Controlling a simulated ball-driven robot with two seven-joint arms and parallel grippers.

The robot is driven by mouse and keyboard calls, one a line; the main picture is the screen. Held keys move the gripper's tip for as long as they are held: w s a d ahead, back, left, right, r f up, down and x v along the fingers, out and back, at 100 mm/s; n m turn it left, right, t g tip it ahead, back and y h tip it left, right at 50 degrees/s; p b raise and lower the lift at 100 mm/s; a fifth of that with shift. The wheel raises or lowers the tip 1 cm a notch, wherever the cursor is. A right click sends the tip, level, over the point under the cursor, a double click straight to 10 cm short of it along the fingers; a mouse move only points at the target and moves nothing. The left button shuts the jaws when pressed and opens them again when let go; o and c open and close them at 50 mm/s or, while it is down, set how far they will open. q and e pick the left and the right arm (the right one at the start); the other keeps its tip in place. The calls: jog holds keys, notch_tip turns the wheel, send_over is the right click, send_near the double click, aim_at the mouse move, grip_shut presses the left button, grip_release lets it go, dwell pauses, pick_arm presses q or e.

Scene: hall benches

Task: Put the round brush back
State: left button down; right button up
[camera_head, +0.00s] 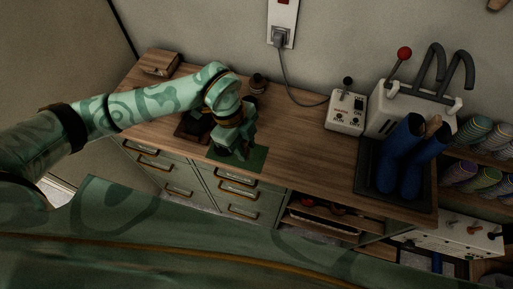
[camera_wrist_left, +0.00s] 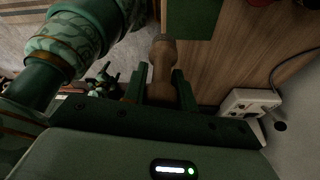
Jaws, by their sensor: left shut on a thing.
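My left gripper (camera_head: 240,151) is over the green mat (camera_head: 258,160) at the front of the wooden bench in the head view. In the left wrist view its two fingers (camera_wrist_left: 158,84) are shut on a brown, round-ended wooden piece, which I take for the round brush (camera_wrist_left: 163,58). Its bristles cannot be made out, and the head view hides the piece behind the gripper. The green mat also shows at the top of the left wrist view (camera_wrist_left: 192,18). My right gripper is in neither view.
A dark tray (camera_head: 185,130) lies left of the mat, partly behind my arm. A small dark round item (camera_head: 258,84) stands behind. Bench between is clear.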

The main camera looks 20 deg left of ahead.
pick_arm(q)
jog(key=shift+w+d+f+b, duration=0.25)
jog(key=shift+w+f, duration=0.55)
jog(key=shift+f, duration=0.7)
jog(key=shift+w+d+f+b, duration=0.2)
jog(key=shift+w+f, duration=0.6)
jog(key=shift+f, duration=0.75)
jog(key=shift+w+d+f+b, duration=0.25)
jog(key=shift+w+f, duration=0.55)
jog(key=shift+f, duration=0.7)
jog(key=shift+f, duration=0.15)
jog(key=c, duration=1.1)
grip_release()
jog(key=p+v, duration=0.1)
jog(key=v, duration=1.1)
jog(key=shift+a, duration=0.1)
